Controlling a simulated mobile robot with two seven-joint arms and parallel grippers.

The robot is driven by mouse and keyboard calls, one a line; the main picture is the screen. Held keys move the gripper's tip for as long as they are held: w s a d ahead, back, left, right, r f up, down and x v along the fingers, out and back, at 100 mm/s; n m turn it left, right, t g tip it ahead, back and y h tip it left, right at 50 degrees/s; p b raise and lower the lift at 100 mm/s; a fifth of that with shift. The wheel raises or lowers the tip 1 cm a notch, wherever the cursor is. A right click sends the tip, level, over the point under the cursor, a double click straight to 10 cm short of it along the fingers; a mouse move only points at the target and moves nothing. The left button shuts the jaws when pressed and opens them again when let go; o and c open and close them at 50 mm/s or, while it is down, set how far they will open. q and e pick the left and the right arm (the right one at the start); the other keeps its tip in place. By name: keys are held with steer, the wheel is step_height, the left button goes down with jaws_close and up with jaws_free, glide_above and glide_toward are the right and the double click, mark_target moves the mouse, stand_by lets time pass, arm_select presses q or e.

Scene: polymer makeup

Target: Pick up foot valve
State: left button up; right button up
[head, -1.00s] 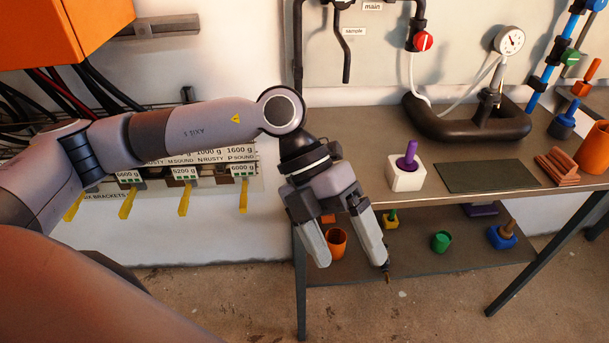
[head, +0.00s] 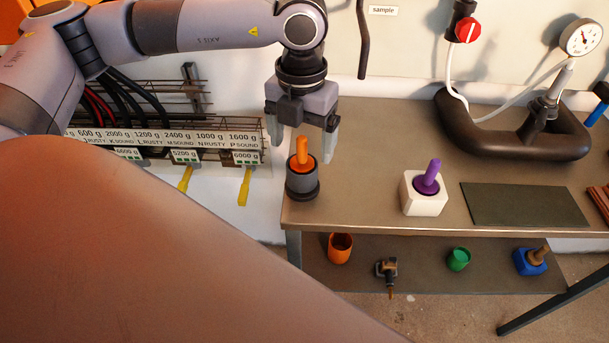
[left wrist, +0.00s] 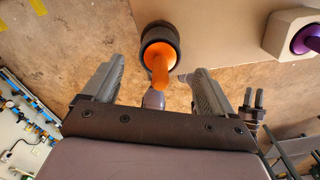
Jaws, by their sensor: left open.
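A dark cylinder with an upright orange stem (head: 302,188) sits at the left front corner of the tabletop; I cannot tell for sure that it is the foot valve. My left gripper (head: 303,142) is open and empty, pointing down just above and behind the orange stem. In the left wrist view the orange stem (left wrist: 159,68) shows between the two spread fingers (left wrist: 152,88), apart from both. A grey fitting with a brass tip (head: 387,270) is on the lower shelf. My right gripper is not in view.
A white block with a purple stem (head: 424,193) stands right of the cylinder, with clear tabletop between. A dark mat (head: 525,205) and a gauge (head: 580,37) on a black curved base are farther right. Orange (head: 340,248) and green cups (head: 458,260) sit on the lower shelf.

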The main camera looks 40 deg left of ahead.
mark_target(302, 161)
arm_select(q)
step_height(302, 161, down, 4)
steer(key=shift+f+p, duration=0.2)
steer(key=shift+p, duration=0.1)
steer(key=c, duration=1.6)
steer(key=shift+o, duration=0.2)
steer(key=shift+r, duration=0.1)
